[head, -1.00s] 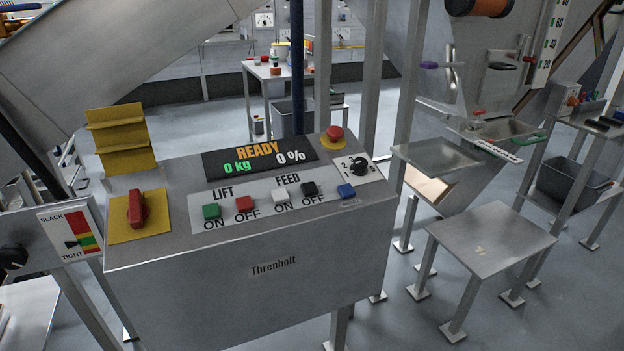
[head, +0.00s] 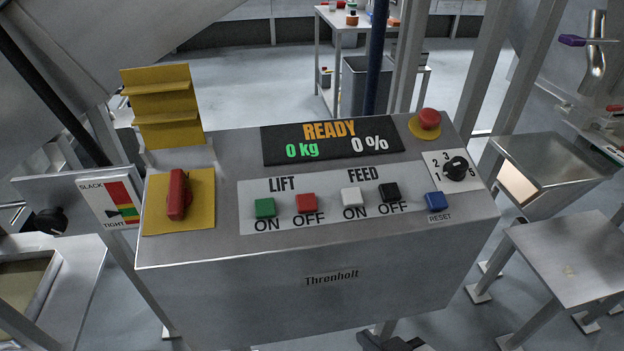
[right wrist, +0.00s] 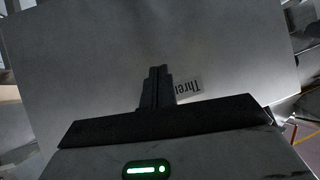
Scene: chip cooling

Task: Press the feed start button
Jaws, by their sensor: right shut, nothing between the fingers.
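The feed start button is the white button (head: 352,197) above the word ON under FEED, on the grey control box (head: 310,285). The black feed OFF button (head: 389,192) is to its right. The display (head: 332,141) reads READY, 0 kg and 0 %. My right gripper (head: 392,342) shows at the bottom edge of the head view, low in front of the box and below the buttons. In the right wrist view its fingers (right wrist: 157,85) are together and empty, in front of the box's front face with its lettering. My left gripper is not in view.
The green (head: 265,208) and red (head: 306,203) lift buttons are left of the white one. The blue reset button (head: 436,201), a black dial (head: 456,168) and a red emergency knob (head: 428,119) are to the right. A red switch (head: 177,194) is at left.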

